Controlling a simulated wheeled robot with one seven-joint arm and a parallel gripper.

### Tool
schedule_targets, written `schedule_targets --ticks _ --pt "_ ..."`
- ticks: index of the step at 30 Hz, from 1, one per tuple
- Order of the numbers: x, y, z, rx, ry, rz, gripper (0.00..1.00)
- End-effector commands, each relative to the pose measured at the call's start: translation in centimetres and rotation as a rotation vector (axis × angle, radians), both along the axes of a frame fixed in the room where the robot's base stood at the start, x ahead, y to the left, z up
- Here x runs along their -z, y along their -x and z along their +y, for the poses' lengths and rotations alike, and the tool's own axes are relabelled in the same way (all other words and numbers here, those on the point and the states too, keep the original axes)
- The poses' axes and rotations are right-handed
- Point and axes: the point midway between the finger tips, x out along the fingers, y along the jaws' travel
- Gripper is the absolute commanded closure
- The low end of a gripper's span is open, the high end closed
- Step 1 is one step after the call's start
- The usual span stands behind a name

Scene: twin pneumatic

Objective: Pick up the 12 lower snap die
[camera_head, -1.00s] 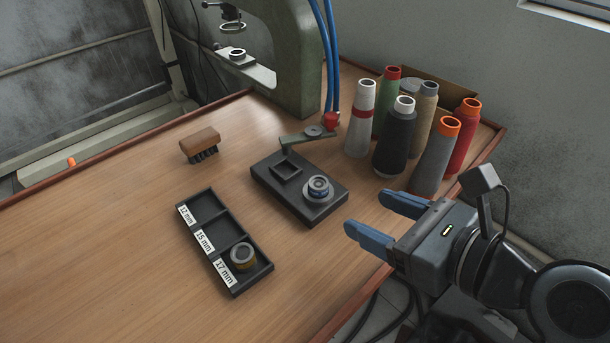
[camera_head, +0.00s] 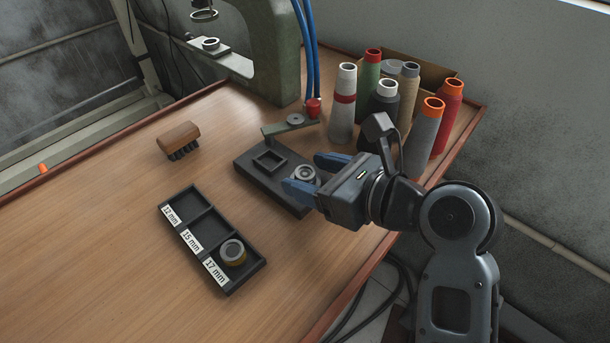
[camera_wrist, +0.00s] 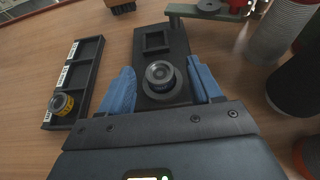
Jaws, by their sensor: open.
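In the head view the die (camera_head: 304,174) is partly hidden by my gripper (camera_head: 313,175). My gripper is open, and in the wrist view its blue fingers (camera_wrist: 160,90) stand on either side of the die, apart from it. Another die with a yellow band (camera_head: 232,253) sits in the 17 mm compartment of the labelled tray (camera_head: 176,243); the 12 mm and 15 mm compartments are empty.
Several thread cones (camera_head: 383,115) stand behind the block at the right. A wooden brush (camera_head: 179,138) lies at the left.

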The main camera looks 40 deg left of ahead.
Motion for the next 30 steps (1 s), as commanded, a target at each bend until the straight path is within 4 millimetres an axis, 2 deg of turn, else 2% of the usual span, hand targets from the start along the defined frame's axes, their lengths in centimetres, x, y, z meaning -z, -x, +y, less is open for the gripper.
schedule_targets --ticks 3,23,30 --pt "-0.01 0.0 -0.02 0.0 0.0 0.0 0.36" --pt "0.1 -0.03 -0.09 0.001 0.002 0.001 0.99" --pt "0.09 -0.05 -0.11 0.001 0.002 0.001 1.0"
